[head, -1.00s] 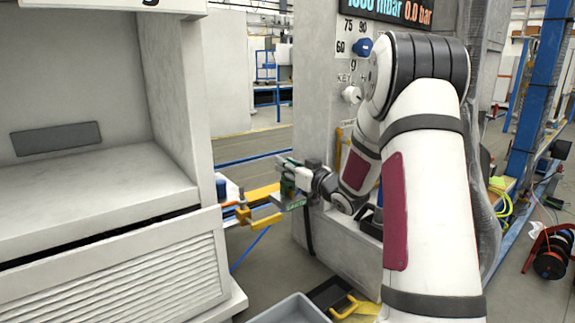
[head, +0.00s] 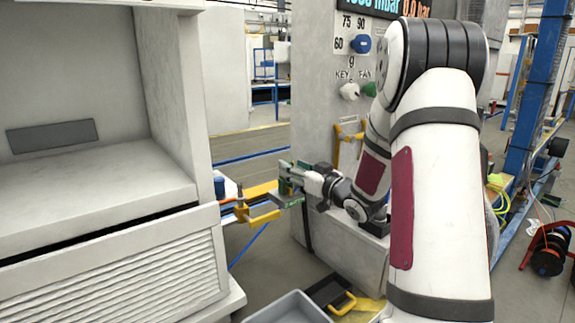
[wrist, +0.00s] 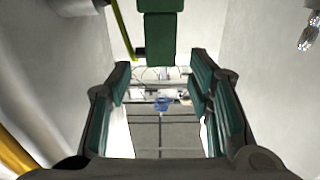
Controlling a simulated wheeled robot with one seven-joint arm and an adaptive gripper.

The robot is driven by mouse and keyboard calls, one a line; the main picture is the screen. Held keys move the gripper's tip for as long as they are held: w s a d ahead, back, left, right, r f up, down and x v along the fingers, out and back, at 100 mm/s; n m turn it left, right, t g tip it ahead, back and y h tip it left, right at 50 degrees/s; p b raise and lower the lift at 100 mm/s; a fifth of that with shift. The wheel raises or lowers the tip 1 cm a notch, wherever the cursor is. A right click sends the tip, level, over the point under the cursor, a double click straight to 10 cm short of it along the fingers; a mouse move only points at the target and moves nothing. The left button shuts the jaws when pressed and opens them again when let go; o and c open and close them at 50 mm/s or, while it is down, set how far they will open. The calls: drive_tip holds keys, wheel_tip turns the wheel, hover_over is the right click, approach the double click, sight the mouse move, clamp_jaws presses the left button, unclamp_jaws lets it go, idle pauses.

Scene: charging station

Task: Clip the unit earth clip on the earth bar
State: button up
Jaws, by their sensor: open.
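My gripper (head: 289,178) is open in the head view, beside a small green piece (head: 287,200), possibly the earth clip. In the wrist view the two green-padded fingers (wrist: 160,85) stand wide apart with nothing between them. A dark green block (wrist: 161,35) shows at the top, above the gap between the fingertips. A thin yellow-green strip (wrist: 122,28) with a dark foot runs beside it. A yellow clamp-like piece (head: 256,214) is left of the gripper. I cannot tell for certain which part is the earth bar; contact between the gripper and green piece is unclear.
A white cabinet (head: 105,262) fills the left side. A grey panel (head: 318,95) with knobs and a display stands behind my arm. A grey bin (head: 290,308) and a black case with a yellow handle (head: 340,300) lie below. A cable reel (head: 549,254) is far right.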

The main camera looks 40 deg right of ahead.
drive_tip(key=s, duration=0.7)
drive_tip(key=shift+s, duration=0.35)
drive_tip(key=shift+w+d+f, duration=0.1)
